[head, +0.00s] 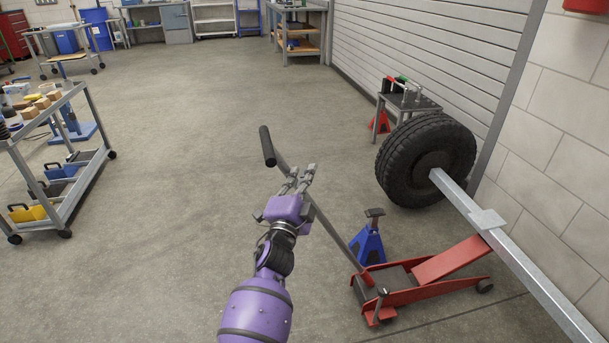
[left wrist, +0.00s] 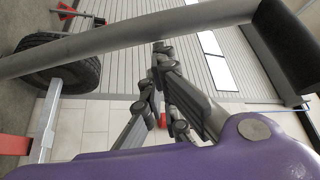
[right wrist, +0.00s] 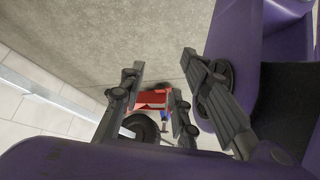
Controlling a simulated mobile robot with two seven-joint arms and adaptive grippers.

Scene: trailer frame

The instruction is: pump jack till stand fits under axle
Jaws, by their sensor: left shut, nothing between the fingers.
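The red floor jack (head: 425,281) stands on the floor with its raised lift arm ending at the axle (head: 530,265), below a flat plate on it. Its long grey handle (head: 333,228) slants up left to a black grip (head: 267,146). My left gripper (head: 308,170) is shut and empty beside the upper handle; the handle also crosses the left wrist view (left wrist: 120,36) near the fingers. I cannot tell whether they touch. A blue stand (head: 368,242) is upright on the floor behind the jack, not under the axle. My right gripper (right wrist: 164,62) is open and empty, with the jack (right wrist: 152,98) far beyond it.
A black tyre (head: 425,160) is on the axle's far end, near the wall. A small table (head: 408,101) with tools and a red stand (head: 379,122) are behind it. A grey cart (head: 75,195) stands at left. The middle floor is clear.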

